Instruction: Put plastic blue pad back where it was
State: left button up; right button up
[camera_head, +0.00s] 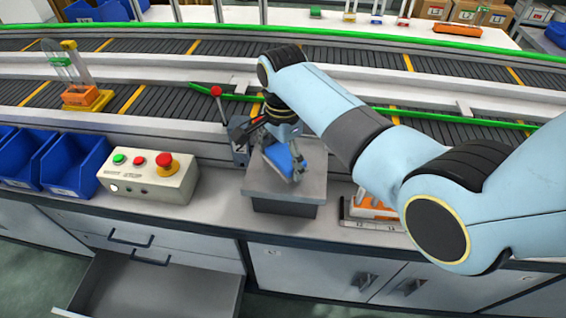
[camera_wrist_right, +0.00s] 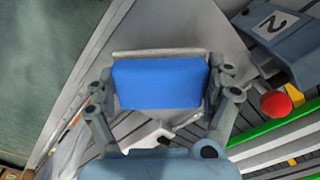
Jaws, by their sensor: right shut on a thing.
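The blue pad (camera_head: 279,157) is held over the grey metal block (camera_head: 262,185) on the counter. In the right wrist view the pad (camera_wrist_right: 158,83) is a flat blue rectangle between the two fingers. My right gripper (camera_head: 284,160) is shut on it, pointing down; it also shows in the right wrist view (camera_wrist_right: 160,95). Whether the pad touches the block's top cannot be told. My left gripper is not in view.
A control box (camera_head: 149,176) with red and green buttons stands left of the block, beside blue bins (camera_head: 75,163). A red-knobbed lever (camera_head: 216,91) stands close behind the gripper. An orange item (camera_head: 372,205) lies right. A conveyor (camera_head: 150,97) runs behind; a drawer (camera_head: 150,290) is open below.

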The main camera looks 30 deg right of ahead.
aim_at(283, 156)
jog(key=shift+f, duration=1.1)
jog(key=shift+f, duration=0.1)
jog(key=o, duration=1.1)
jog(key=shift+o, duration=0.2)
notch_tip(283, 156, up, 12)
jog(key=shift+r, duration=0.15)
